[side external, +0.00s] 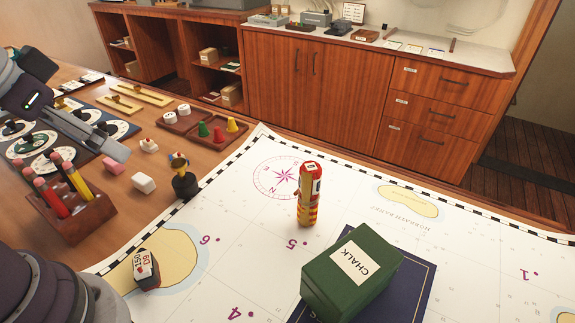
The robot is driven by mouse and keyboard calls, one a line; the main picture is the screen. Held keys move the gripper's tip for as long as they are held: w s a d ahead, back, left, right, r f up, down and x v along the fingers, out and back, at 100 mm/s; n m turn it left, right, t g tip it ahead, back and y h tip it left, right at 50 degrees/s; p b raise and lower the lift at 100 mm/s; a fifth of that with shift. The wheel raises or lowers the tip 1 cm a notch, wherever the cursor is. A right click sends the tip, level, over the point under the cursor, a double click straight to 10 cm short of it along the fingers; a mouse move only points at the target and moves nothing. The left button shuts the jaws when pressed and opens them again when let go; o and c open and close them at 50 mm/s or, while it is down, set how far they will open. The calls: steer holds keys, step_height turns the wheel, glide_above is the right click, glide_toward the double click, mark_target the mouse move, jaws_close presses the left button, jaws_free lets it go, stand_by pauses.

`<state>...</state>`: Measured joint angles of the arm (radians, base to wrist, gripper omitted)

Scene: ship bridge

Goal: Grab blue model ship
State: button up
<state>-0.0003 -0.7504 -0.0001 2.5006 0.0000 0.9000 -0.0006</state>
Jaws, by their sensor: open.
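I cannot make out a blue model ship in the side external view. It may be hidden or out of frame. My gripper (112,148) is at the left, above the wooden table beside the dark panel with round dials (40,148). It is open, and I see nothing held in it. It is well apart from the objects on the chart.
A green chalk box (335,285) sits on a dark blue book (410,290). A red-yellow cylinder (308,200) stands on the chart (235,245). A marked block (146,268), a pen holder (75,215) and small pieces are at left. The chart's right side is clear.

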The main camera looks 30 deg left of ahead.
steer(key=shift+c, duration=0.3)
steer(key=c, duration=0.7)
steer(key=shift+c, duration=0.2)
steer(key=m+g+y, duration=0.4)
steer(key=m, duration=1.8)
glide_above(177, 153)
steer(key=s+d, duration=0.2)
steer(key=d, duration=0.2)
step_height(177, 153, down, 11)
steer(key=x, duration=0.9)
steer(key=shift+w+a, duration=0.3)
steer(key=shift+w, duration=0.05)
